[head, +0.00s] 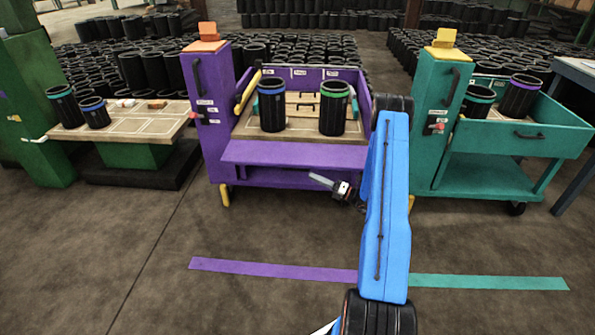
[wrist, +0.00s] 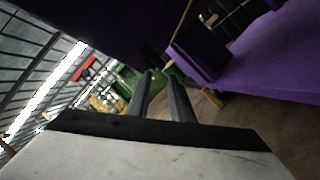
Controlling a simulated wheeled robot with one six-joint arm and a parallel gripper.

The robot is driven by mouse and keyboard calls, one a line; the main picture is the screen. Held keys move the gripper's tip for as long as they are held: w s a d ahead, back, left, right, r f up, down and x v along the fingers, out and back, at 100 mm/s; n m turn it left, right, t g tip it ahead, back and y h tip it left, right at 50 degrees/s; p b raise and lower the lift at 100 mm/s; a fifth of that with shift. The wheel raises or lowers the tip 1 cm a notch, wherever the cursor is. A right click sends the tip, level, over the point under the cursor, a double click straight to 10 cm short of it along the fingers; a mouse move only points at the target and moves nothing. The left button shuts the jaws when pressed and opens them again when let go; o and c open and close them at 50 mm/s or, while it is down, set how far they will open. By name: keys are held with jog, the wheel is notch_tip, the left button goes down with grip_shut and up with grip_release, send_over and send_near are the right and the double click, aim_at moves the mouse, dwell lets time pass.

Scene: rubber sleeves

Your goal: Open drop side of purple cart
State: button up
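The purple cart (head: 212,120) stands in the middle of the head view. Its front drop side (head: 295,153) is a purple panel that leans outward, folded down below the deck, so the cart's front is open. Two black sleeves, one blue-banded (head: 271,108) and one green-banded (head: 334,110), stand on its wooden deck. My gripper (head: 317,178) is below the panel in front of the lower cart, pointing left. In the wrist view my gripper's fingers (wrist: 159,78) are apart with nothing between them. Purple surfaces (wrist: 265,68) lie close around them; I cannot tell whether they touch.
A teal cart (head: 515,142) with its front side up stands at the right. A bench (head: 135,122) with two sleeves is at the left. Purple (head: 270,270) and teal (head: 490,282) strips mark the floor. The floor in front of the purple cart is clear beside my arm.

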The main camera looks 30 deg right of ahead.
aim_at(297, 159)
jog(key=x, duration=0.9)
grip_shut()
